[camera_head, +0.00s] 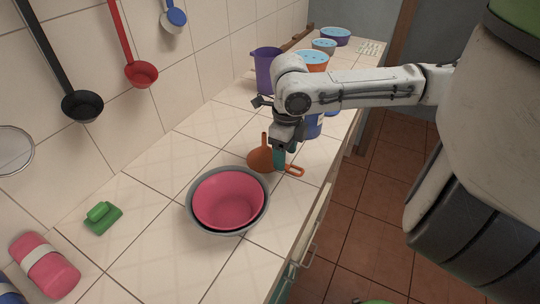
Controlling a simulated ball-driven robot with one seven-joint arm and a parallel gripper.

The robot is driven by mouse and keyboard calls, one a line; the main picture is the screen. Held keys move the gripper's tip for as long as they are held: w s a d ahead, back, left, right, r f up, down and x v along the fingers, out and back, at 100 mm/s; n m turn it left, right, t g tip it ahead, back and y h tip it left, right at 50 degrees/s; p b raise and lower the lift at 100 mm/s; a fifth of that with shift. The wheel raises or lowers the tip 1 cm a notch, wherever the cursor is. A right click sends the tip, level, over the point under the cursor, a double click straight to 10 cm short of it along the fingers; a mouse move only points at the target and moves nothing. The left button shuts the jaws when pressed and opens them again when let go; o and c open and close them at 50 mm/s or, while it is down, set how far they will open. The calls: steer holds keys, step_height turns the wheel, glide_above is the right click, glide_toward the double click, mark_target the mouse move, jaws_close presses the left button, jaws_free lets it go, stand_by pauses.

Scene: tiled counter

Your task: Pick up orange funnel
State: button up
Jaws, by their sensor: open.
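An orange funnel (259,159) lies on the tiled counter (150,215), with its narrow spout pointing up and away and a loop handle at its right. My gripper (281,157) is directly over the funnel's right part, pointing down, with its teal fingers between the bowl and the handle in the picture. The fingers hide part of the funnel. The gripper is open; whether a finger touches the funnel cannot be made out.
A pink bowl inside a grey bowl (196,218) stands just in front of the funnel. A purple jug (265,68) and several containers stand behind. Ladles (140,74) hang on the left wall. The counter's edge is close on the right.

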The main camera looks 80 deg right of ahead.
steer(key=shift+f, duration=1.25)
steer(key=shift+f, duration=0.1)
jaws_close()
